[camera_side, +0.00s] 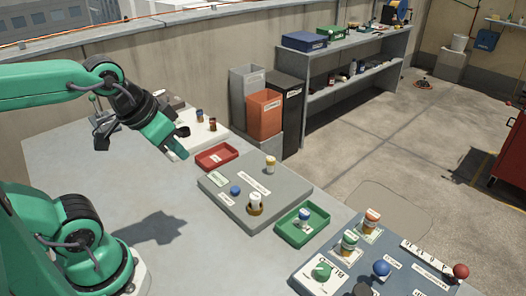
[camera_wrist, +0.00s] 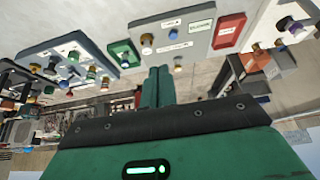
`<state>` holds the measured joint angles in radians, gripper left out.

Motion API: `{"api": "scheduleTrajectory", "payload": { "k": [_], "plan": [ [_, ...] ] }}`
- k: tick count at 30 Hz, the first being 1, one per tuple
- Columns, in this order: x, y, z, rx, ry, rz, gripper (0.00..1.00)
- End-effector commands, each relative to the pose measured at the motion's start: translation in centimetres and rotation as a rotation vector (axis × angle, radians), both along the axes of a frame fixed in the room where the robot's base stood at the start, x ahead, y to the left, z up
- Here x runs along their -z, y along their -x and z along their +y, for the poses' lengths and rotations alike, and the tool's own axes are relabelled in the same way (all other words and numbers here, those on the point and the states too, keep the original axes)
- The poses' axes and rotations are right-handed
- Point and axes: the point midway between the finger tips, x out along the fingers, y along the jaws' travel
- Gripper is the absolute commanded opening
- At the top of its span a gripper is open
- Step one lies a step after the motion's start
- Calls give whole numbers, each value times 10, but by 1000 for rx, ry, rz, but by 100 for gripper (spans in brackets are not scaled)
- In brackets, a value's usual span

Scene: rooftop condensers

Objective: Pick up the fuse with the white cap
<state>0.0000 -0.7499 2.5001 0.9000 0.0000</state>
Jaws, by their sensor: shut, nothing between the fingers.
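My gripper (camera_side: 181,149) is shut and empty, raised above the table left of the red tray; its closed green fingers also show in the wrist view (camera_wrist: 158,85). A white-topped fuse (camera_side: 255,199) stands in a brass ring on the grey panel (camera_side: 225,199), well to the right of my gripper. Another pale fuse (camera_side: 270,163) stands near that panel's far edge. A fuse with blue and white parts (camera_side: 304,217) stands in the green tray (camera_side: 291,237). At this size I cannot tell for sure which of these has the white cap.
The red tray (camera_side: 217,155) looks empty. Two small fuses (camera_side: 212,124) stand on a white plate behind my gripper. The right-hand panel (camera_side: 310,284) holds several fuses and knobs. A blue knob (camera_side: 235,190) sits on the grey panel.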

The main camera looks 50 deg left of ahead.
Motion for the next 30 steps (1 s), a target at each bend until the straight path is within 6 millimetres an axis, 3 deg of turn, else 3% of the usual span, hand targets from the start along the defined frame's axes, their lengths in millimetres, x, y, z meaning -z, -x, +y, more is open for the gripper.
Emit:
{"api": "scheduleTrajectory", "payload": {
  "k": [4, 12, 23, 30],
  "plan": [
    [0, 0, 0, 0, 0, 0, 0],
    [0, 0, 0, 0, 0, 0, 51],
    [0, -1, 0, -2, 1, 3, 51],
    [2, -14, -2, -18, 14, 45, 51]
  ]
}}
